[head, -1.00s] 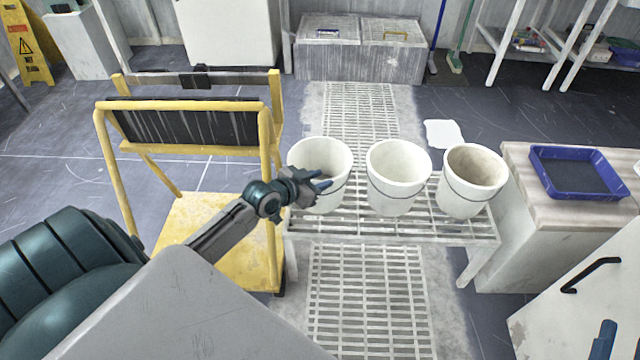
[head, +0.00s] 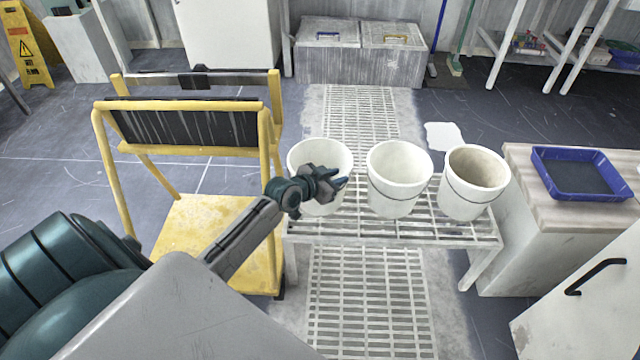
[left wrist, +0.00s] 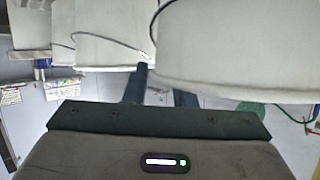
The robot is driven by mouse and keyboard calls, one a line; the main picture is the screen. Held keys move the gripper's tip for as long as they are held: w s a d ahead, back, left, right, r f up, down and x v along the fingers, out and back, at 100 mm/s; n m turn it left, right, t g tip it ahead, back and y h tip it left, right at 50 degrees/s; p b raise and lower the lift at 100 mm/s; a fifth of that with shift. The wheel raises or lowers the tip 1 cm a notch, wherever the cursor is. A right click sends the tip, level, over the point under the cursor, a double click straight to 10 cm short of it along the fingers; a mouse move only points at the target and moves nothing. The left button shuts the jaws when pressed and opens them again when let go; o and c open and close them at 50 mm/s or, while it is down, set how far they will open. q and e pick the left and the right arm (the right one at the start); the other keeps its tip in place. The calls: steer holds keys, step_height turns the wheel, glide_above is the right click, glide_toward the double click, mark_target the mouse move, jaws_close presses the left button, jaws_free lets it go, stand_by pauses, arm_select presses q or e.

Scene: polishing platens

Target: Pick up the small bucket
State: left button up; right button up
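Three white buckets stand upright in a row on a slatted rack: the left bucket (head: 309,160), the middle bucket (head: 399,180) and the right bucket (head: 473,182). They look close in size, so I cannot tell which is the small one. The right one has a browner inside. My left gripper (head: 338,188) is in front of the left bucket and hides part of it. In the left wrist view its fingers (left wrist: 163,90) are apart with nothing between them. A near bucket (left wrist: 240,50) and a farther bucket (left wrist: 105,35) show beyond them. My right gripper is out of view.
The slatted rack (head: 400,230) carries the buckets. A yellow cart (head: 205,232) stands close on the left. At right, a counter (head: 530,190) holds a blue tray (head: 575,178). A grey chest (head: 360,62) stands at the back. A white patch (head: 443,136) lies on the floor.

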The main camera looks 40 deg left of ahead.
arm_select(q)
jaws_close()
stand_by(1.2)
